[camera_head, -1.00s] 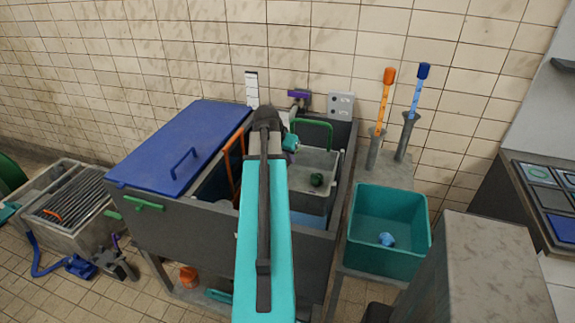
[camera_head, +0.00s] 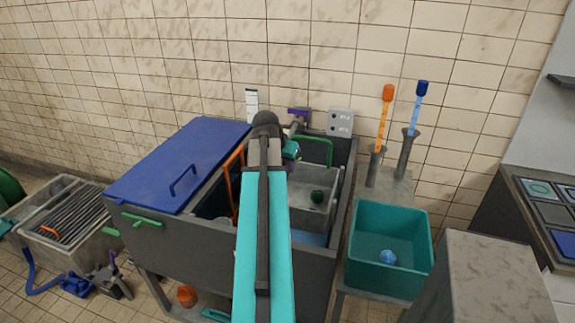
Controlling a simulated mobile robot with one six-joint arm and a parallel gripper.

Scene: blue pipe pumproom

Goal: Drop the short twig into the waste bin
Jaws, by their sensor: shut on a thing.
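My arm reaches forward over the dark tank, and its wrist shows at the tank's back edge. My gripper is hidden behind the arm, so its jaws and anything in them do not show. I cannot make out the short twig in this view. A teal open bin (camera_head: 352,245) stands on the right beside the tank, with a blue ball (camera_head: 388,257) inside on its floor. No label shows which container is the waste bin.
Two upright holders with orange (camera_head: 383,120) and blue (camera_head: 417,110) sticks stand behind the bin. A grated trough (camera_head: 65,215) is far left.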

